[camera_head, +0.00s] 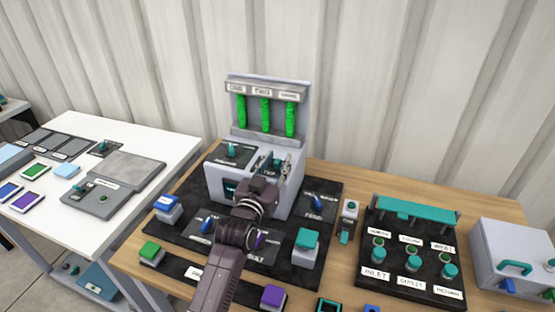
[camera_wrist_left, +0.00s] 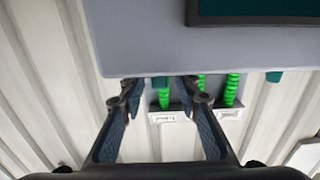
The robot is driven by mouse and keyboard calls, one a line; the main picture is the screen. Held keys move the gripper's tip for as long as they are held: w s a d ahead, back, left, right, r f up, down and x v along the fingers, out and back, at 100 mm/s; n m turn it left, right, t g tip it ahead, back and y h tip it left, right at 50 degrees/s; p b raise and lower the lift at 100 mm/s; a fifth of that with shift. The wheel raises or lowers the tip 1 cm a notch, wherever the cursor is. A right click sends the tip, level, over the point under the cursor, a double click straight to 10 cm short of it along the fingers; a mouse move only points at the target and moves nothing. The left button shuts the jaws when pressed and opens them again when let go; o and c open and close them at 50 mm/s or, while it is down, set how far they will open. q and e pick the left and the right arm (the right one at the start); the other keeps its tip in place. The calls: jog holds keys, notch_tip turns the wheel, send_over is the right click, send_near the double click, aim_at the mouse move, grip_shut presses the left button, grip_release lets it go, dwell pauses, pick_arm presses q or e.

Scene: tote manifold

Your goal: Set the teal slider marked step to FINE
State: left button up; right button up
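A grey machine (camera_head: 222,191) stands on a dark mat on the wooden table. The dark panel marked STEP (camera_head: 268,172) is on its upper face. A small teal piece (camera_head: 277,161) shows there, probably the slider; my gripper and wrist partly cover it, and its setting and the FINE mark cannot be read. My left gripper (camera_head: 271,168) is over this panel. In the left wrist view its two fingers (camera_wrist_left: 163,90) are apart, with the grey machine edge beyond and nothing clearly held. Contact with the slider cannot be told. My right gripper is not in view.
Green columns (camera_head: 265,115) rise at the machine's back. Another panel with a teal knob (camera_head: 231,150) is left of the gripper. Blue knobs, a teal block (camera_head: 307,240) and a purple block (camera_head: 273,296) surround the machine. A valve board (camera_head: 400,285) stands right.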

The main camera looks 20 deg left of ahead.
pick_arm(q)
jog(key=shift+w, duration=0.1)
grip_shut()
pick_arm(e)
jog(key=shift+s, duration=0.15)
pick_arm(q)
jog(key=shift+a, duration=2.2)
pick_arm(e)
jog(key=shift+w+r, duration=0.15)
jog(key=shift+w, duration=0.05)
pick_arm(q)
jog(key=shift+w+d, duration=0.1)
